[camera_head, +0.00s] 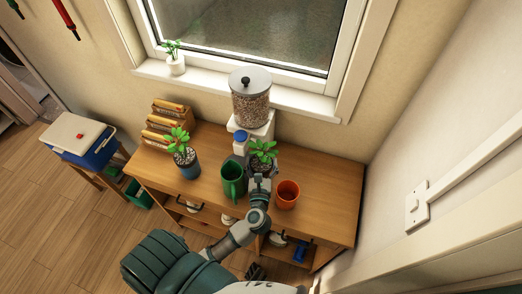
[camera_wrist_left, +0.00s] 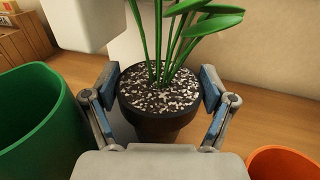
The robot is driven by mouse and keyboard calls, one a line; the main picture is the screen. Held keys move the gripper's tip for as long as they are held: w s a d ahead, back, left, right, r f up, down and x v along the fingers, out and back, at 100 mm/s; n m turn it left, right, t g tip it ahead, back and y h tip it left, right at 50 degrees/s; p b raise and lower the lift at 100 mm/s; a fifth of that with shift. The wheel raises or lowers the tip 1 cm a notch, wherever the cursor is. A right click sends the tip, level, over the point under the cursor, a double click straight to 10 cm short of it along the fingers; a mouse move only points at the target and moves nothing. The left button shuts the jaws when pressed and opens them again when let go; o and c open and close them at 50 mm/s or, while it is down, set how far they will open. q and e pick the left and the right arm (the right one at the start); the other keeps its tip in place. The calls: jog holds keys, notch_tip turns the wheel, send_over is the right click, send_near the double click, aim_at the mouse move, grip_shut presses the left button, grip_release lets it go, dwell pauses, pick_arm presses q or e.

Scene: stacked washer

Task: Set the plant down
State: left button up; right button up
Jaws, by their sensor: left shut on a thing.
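A small green plant in a dark pot (camera_head: 263,152) is over the wooden bench, in front of the white dispenser base. In the left wrist view the dark pot (camera_wrist_left: 158,125) stands upright, full of pale-flecked soil, with green stems rising from it. My left gripper (camera_head: 262,172) is shut on the pot; its two fingers (camera_wrist_left: 159,92) press the pot's sides in the left wrist view. The pot's underside is hidden, so I cannot tell whether it touches the bench. My right gripper is not in view.
A green watering can (camera_head: 233,180) stands close left of the held pot, an orange pot (camera_head: 287,193) close right. Another potted plant (camera_head: 185,158) and seed packets (camera_head: 167,122) are further left. The bench (camera_head: 335,190) is clear at right.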

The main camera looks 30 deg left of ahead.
aim_at(262, 154)
pick_arm(q)
jog(key=shift+x, duration=1.1)
jog(key=x, duration=0.3)
jog(key=shift+w+f, duration=0.2)
jog(key=shift+f, duration=0.15)
jog(key=shift+s, duration=0.15)
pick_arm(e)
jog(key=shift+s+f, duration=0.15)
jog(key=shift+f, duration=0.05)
pick_arm(q)
jog(key=shift+f, duration=0.15)
